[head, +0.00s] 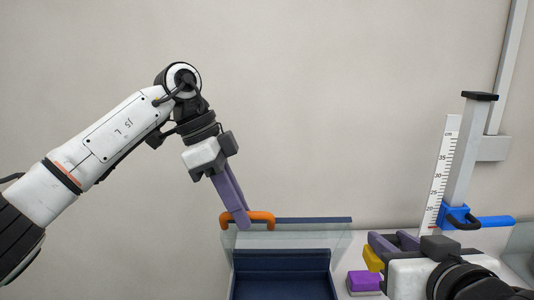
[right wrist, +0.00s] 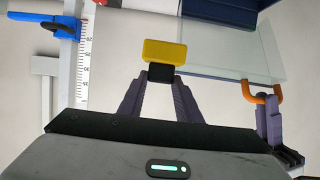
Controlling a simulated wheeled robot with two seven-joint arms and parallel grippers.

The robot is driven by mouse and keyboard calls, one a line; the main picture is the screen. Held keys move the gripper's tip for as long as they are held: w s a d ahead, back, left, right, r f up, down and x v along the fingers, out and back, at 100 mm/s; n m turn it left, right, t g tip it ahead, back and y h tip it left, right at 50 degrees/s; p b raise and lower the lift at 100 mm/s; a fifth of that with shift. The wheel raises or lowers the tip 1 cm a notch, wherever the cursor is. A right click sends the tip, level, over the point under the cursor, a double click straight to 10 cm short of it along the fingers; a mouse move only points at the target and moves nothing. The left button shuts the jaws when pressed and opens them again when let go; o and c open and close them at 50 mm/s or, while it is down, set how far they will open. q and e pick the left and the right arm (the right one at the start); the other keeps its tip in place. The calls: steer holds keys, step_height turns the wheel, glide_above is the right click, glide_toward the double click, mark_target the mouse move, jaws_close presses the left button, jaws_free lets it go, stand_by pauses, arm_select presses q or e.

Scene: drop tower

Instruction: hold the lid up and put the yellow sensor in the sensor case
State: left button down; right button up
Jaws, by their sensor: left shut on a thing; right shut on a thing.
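The sensor case (head: 281,262) is a navy box at the lower middle of the head view, its front cut off by the frame. Its clear lid (head: 310,236) is raised, with an orange handle (head: 262,218) at its top edge. My left gripper (head: 242,221) is shut on the orange handle. My right gripper (head: 393,241) is shut on the yellow sensor (head: 373,258), to the right of the case. In the right wrist view, the yellow sensor (right wrist: 165,50) sits beyond the fingertips, its black part between them. The lid (right wrist: 225,50) shows to its right.
A purple block (head: 364,281) lies between the case and my right gripper. A drop tower (head: 465,150) with a white ruler (head: 443,175) and a blue carriage (head: 455,215) stands at the right. A plain wall (head: 320,100) is behind.

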stand_by(0.6)
steer(key=s+a+f+n+g+y, duration=0.1)
steer(key=s+a+f+n+y, duration=0.3)
steer(key=f, duration=0.4)
steer(key=s+a+f+n+g+y, duration=0.1)
steer(key=s+a+f+n+y, duration=0.15)
steer(key=s+a+f, duration=0.45)
steer(key=shift+m+y, duration=0.25)
steer(key=shift+w+d+f, duration=0.1)
steer(key=shift+w+f, duration=1)
steer(key=shift+w, duration=1.3)
steer(key=shift+w+d+f, duration=0.1)
steer(key=shift+w+f, duration=0.95)
steer(key=shift+w, duration=1.35)
steer(key=shift+w+d+f, duration=0.1)
steer(key=shift+w+f, duration=1)
steer(key=shift+w, duration=1.3)
steer(key=shift+f, duration=0.6)
steer(key=o, duration=1.2)
